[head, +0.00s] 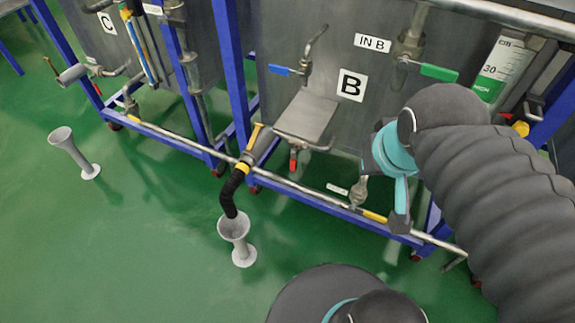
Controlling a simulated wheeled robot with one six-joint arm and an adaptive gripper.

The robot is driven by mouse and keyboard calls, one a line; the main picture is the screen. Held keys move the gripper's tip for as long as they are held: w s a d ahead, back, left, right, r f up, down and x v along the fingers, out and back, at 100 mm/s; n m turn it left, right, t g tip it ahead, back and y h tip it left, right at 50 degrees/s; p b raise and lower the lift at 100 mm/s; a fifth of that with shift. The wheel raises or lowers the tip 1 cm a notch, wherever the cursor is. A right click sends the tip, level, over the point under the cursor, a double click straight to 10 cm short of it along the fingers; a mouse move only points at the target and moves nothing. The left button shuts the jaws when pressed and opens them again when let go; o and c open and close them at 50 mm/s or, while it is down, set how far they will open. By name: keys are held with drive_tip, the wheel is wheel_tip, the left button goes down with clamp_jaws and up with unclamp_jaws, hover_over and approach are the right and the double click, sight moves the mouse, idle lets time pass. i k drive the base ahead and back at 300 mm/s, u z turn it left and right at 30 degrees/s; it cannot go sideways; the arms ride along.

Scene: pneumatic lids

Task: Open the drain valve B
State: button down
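Tank B (290,95) is a grey metal vessel in a blue frame, marked with a large B label (351,85). At its lower right, a small valve fitting (359,192) sits above the low horizontal pipe. A yellow handle (374,216) lies along the pipe just below it. A small white label (337,189) is beside the fitting, too small to read, so I cannot tell for sure that this is drain valve B. My arm covers the area right of it.
A red-handled valve (293,160) hangs under a grey plate. A yellow-handled outlet (258,138) feeds a black hose (229,194) into a grey funnel stand (235,236). Another funnel stand (75,155) is at left. Blue (281,70) and green (438,73) handles are higher.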

sight(293, 165)
drive_tip(key=u, duration=1.05)
drive_tip(key=k, duration=0.95)
drive_tip(key=z, duration=1.15)
drive_tip(key=i, duration=0.5)
drive_tip(key=z, duration=0.15)
